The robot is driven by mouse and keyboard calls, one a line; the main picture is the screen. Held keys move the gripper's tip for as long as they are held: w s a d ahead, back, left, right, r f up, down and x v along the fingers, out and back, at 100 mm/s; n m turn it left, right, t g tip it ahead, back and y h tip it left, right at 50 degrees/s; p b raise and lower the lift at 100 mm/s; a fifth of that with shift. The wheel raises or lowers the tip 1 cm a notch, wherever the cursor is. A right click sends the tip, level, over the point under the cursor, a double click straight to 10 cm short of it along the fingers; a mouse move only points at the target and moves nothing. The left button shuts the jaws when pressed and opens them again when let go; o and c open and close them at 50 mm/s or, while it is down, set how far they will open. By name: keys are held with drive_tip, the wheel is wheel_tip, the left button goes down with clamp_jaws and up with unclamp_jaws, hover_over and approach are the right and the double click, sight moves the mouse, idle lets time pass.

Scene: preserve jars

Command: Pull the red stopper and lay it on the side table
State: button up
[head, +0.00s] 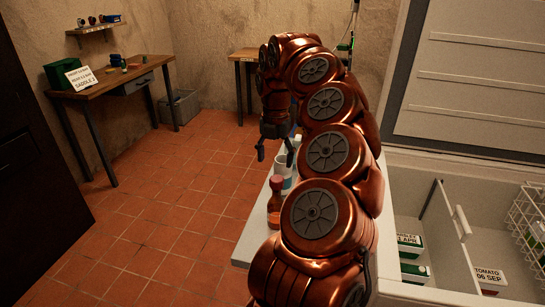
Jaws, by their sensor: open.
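My gripper (275,157) is open and points down above the far part of the pale counter (246,222). Its fingers are apart and nothing shows between them. Just below it stands a white and blue cup-like container (284,170). Nearer, a reddish-brown bottle (274,209) stands upright with a red top (276,183), which may be the red stopper; it is small and dark here. My gripper is beyond and above this bottle, not touching it. My arm hides much of the counter. Which table is the side table is not marked; a wooden table (120,78) stands at the left wall.
A green box (62,72), a sign card (81,79) and small items sit on the left table. Another wooden table (243,54) stands at the back. An open chest (456,232) with labelled cartons is at right. The tiled floor (150,220) is clear.

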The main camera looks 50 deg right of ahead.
sight(277, 178)
drive_tip(key=shift+s+d+f, duration=0.1)
drive_tip(key=shift+d+f, duration=0.15)
drive_tip(key=shift+f, duration=0.2)
drive_tip(key=shift+f+p, duration=0.4)
drive_tip(key=shift+f, duration=3.15)
drive_tip(key=shift+c, duration=0.2)
drive_tip(key=shift+r, duration=0.1)
clamp_jaws()
